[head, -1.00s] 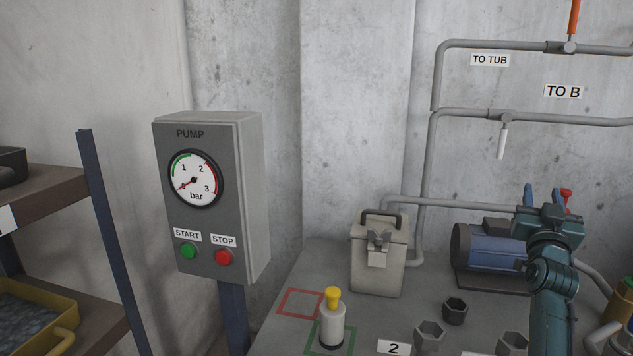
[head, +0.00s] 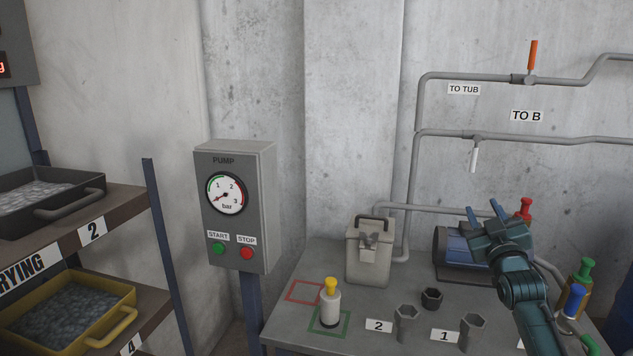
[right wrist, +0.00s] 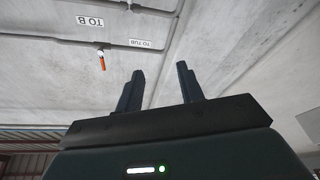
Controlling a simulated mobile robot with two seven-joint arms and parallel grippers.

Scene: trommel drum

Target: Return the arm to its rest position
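My right gripper (head: 483,212) is raised over the right part of the grey table (head: 290,335), in front of the blue pump motor (head: 452,250). In the right wrist view its two dark blue fingers (right wrist: 160,88) stand apart with nothing between them. Behind them, that view shows the wall and pipes. My left arm and gripper do not show in any view.
A lidded grey box (head: 367,262), a yellow-topped bottle (head: 330,305), hexagonal cups (head: 406,325) and coloured-cap bottles (head: 580,285) stand on the table. The pump panel (head: 235,210) is left of it. Shelves with trays (head: 70,310) are at far left.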

